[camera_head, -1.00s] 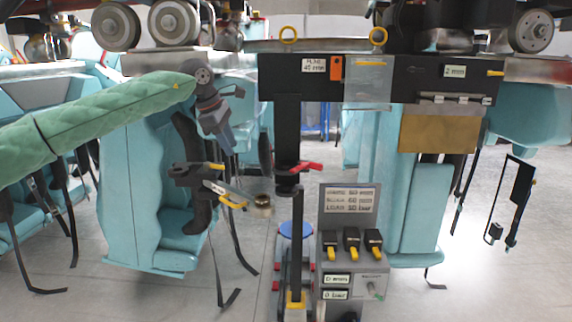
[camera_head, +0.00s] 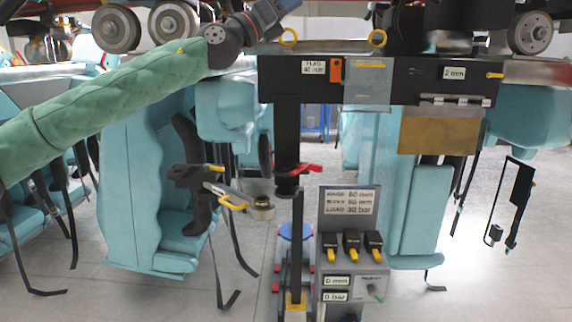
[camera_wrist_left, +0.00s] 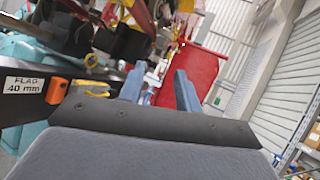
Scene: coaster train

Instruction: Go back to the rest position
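My left arm, in a green sleeve, comes in from the left in the head view and reaches up to the top of the picture. Its gripper is cut off by the top edge there. In the left wrist view my left gripper (camera_wrist_left: 160,88) shows two blue-grey fingers apart, with nothing between them; a red container lies beyond. My right gripper is in neither view.
A black beam with a "FLAG 40 mm" label (camera_head: 314,68) hangs close below my left wrist. A grey control box (camera_head: 348,250) with yellow-tipped levers stands below it. Teal seats (camera_head: 140,200) hang left and right. Wheels (camera_head: 115,28) are at the top left.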

